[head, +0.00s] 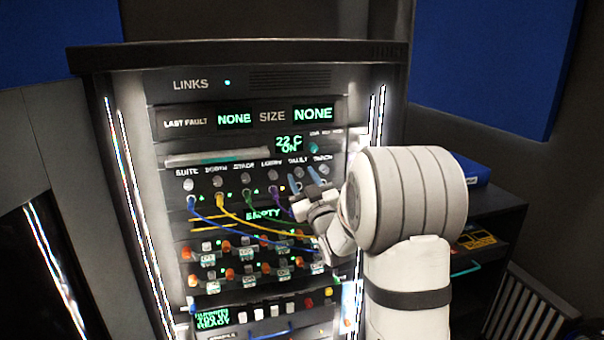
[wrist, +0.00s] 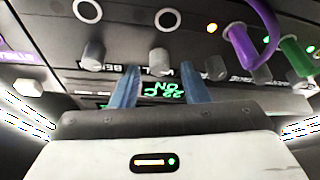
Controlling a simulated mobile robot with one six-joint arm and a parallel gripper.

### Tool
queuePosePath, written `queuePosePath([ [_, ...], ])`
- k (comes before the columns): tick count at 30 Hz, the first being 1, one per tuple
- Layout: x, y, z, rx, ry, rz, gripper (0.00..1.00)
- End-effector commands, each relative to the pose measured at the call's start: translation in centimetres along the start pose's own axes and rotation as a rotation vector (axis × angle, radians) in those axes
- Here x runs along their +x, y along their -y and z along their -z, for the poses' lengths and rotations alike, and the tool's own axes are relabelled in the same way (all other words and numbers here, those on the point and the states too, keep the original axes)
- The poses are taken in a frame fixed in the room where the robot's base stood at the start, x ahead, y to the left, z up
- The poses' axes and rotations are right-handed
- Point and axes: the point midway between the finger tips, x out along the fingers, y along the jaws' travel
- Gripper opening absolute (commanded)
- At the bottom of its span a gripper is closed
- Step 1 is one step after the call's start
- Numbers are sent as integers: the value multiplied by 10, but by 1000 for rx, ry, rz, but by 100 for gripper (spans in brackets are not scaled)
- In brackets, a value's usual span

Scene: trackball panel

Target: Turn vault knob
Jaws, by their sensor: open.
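The vault knob (wrist: 160,61) is a small grey knob in the wrist view, which shows the panel upside down. In the head view it is the knob (head: 298,172) under the VAULT label, partly hidden by my fingers. My gripper (wrist: 160,84) is open, with two blue fingers apart. In the wrist view the knob lies midway between the fingertips and just beyond them; I cannot tell whether they touch it. In the head view my gripper (head: 302,178) is at the right end of the knob row. The knob's pointer direction is not readable.
A purple cable (wrist: 240,45) and green cable (wrist: 290,55) are plugged in nearby. Blue (head: 232,231) and yellow (head: 250,225) cables hang in front of the rack, below the knob row.

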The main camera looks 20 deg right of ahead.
Motion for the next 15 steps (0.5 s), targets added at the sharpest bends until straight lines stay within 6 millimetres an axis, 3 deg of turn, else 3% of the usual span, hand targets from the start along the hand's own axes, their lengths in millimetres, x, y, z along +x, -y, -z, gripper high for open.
queuePosePath([
  [11,10,0,0,1,1,-1,41],
  [15,9,0,0,1,1,-1,31],
])
